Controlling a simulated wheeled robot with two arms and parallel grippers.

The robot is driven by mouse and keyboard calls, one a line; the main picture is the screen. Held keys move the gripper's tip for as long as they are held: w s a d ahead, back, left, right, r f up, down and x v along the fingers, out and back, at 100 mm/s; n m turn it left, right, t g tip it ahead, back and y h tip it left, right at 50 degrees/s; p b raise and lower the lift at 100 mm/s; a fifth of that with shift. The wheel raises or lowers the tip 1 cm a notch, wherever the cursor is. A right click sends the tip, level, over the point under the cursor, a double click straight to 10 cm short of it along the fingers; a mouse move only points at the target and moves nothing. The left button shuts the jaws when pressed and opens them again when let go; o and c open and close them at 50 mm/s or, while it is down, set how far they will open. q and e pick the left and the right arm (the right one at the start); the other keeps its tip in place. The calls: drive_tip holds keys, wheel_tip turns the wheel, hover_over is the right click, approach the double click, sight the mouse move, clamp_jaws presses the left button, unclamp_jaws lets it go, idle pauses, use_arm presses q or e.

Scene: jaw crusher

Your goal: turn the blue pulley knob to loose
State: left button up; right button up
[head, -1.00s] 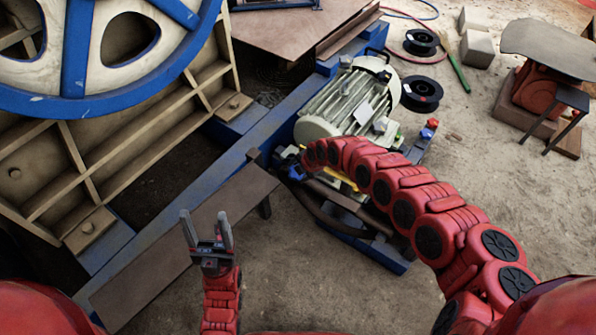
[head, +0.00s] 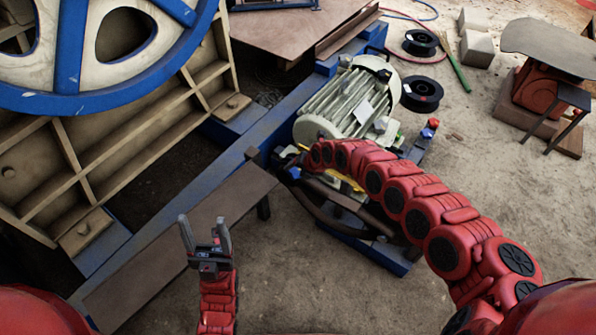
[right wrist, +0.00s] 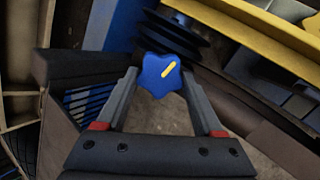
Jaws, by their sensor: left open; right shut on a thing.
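The blue pulley knob (right wrist: 159,75) is star-shaped with a yellow mark that slants up to the right in the right wrist view. My right gripper (right wrist: 160,80) has its two fingers on either side of the knob and is shut on it. In the head view the right gripper and the knob are hard to make out at the end of my right arm, beside the motor.
The grey motor (head: 345,100) stands on a blue frame (head: 375,250). A brown plank (head: 185,240) lies along the blue beam. A large blue-rimmed flywheel (head: 75,60) is at the upper left. Black spools (head: 421,92) and open ground lie to the right.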

sight(296, 171)
idle(0.4)
drive_tip(key=o, duration=1.4)
drive_tip(key=p+v, duration=0.3)
drive_tip(key=v, duration=0.1)
drive_tip(key=shift+r+p, duration=0.25)
drive_tip(key=shift+p, duration=0.05)
drive_tip(key=shift+p+v, duration=6.45)
drive_tip(key=shift+p, duration=2.55)
drive_tip(key=shift+d+f, duration=0.1)
drive_tip(key=shift+d, duration=0.1)
